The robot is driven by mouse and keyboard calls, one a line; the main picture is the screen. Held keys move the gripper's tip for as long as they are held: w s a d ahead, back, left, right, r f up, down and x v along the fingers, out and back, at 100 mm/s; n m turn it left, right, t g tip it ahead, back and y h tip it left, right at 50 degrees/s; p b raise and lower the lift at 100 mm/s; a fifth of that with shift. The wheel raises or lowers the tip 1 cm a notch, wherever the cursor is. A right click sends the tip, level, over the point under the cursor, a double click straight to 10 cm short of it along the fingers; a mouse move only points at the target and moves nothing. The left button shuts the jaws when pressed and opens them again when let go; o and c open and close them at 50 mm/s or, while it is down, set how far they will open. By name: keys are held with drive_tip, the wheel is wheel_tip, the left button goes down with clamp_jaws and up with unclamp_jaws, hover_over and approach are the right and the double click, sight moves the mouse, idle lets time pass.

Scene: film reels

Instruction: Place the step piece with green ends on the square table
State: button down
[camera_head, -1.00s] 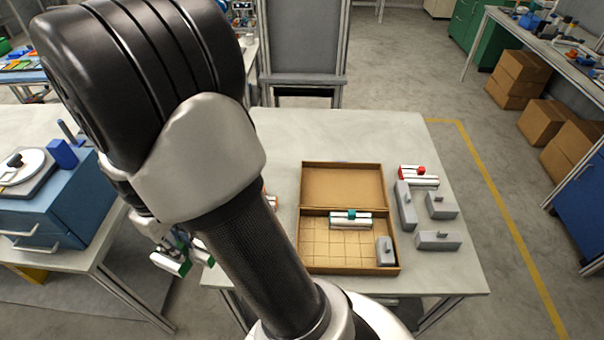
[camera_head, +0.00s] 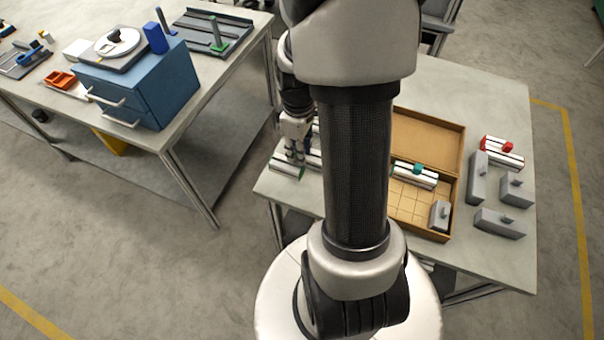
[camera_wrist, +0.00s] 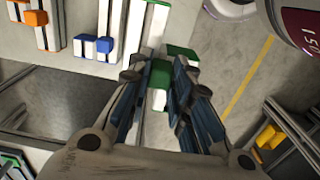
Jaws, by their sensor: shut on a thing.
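My gripper (camera_wrist: 160,98) is shut on the step piece with green ends (camera_wrist: 158,73), a white piece with a green block between the fingers in the wrist view. In the head view, my gripper (camera_head: 296,140) is at the left edge of the pale table (camera_head: 480,85), with the piece (camera_head: 284,163) below it. My arm hides part of it. I cannot tell whether the piece touches the table. In the wrist view, bare floor shows beyond the fingers.
An open cardboard box (camera_head: 458,135) on the pale table holds a teal-topped white piece (camera_head: 414,177) and a grey block (camera_head: 439,214). A red-ended piece (camera_head: 502,152) and several grey blocks (camera_head: 499,223) stand right of it. A blue drawer unit (camera_head: 150,90) is on the left bench.

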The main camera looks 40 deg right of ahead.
wheel_tip(320, 180, down, 12)
drive_tip(key=b, duration=0.3)
drive_tip(key=shift+r, duration=0.25)
drive_tip(key=shift+f, duration=0.1)
drive_tip(key=c, duration=1.4)
unclamp_jaws()
drive_tip(key=shift+c, duration=0.2)
